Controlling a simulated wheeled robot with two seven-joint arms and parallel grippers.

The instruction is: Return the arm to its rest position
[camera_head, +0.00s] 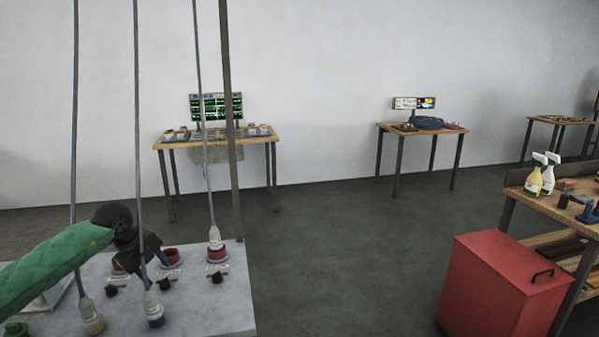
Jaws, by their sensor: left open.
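My left arm, in a green sleeve, comes in from the left in the head view. Its dark left gripper (145,262) is over the grey panel (212,302), among hanging rods, pointing down and to the right. The fingers are dark and partly hidden behind a rod, and I see nothing held between them. My right gripper is not in view.
Several thin rods hang in front, ending in pale fittings such as one (215,238) near red rings. A dark post (230,120) stands at the panel's edge. A red cabinet (490,285) and a workbench (560,206) with spray bottles stand right. Open floor lies between.

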